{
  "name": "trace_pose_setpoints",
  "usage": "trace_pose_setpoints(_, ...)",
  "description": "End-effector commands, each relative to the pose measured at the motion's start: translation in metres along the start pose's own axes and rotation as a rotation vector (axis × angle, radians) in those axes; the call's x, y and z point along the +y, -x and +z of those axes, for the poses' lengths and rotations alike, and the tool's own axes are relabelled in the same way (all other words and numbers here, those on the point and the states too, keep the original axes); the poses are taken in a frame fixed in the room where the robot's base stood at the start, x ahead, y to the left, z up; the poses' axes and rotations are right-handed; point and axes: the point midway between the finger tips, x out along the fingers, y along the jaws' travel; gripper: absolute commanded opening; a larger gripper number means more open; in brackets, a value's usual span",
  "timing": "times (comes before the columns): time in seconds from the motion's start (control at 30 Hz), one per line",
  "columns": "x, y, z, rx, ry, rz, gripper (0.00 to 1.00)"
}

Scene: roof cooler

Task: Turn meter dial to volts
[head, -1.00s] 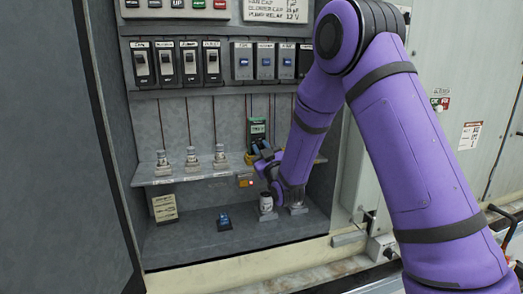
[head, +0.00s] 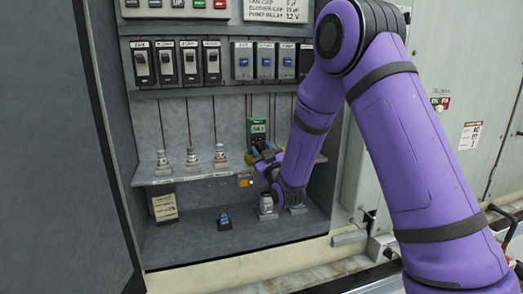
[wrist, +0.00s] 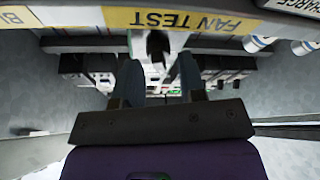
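The green meter (head: 258,127) stands upright at the right end of the cabinet's small shelf. Its display shows light with dark characters too small to read for sure. My gripper is right in front of the meter's lower half. In the wrist view my gripper's two fingers (wrist: 158,70) are apart. A small black part (wrist: 157,46) shows between and beyond them. I cannot tell whether it is the dial, and no finger clearly touches it.
The shelf edge (wrist: 190,18) with a yellow "FAN TEST" label runs close before the fingers. Several capped posts (head: 192,157) line the shelf to the left. A white canister (head: 266,203) and a blue-topped item (head: 224,220) stand below. Switches (head: 190,62) are above.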

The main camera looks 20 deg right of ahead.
Motion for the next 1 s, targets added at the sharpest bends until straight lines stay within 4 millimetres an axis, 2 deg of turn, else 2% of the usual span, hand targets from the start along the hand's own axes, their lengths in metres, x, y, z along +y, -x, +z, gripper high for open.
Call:
trace_pose_setpoints(0.5,0.0,0.086,0.001,-0.003,0.0,-0.001,0.37)
trace_pose_setpoints(0.7,0.0,0.101,0.0,-0.001,0.0,0.0,0.37)
trace_pose_setpoints(1.0,0.0,0.102,0.0,0.0,0.0,0.0,0.37)
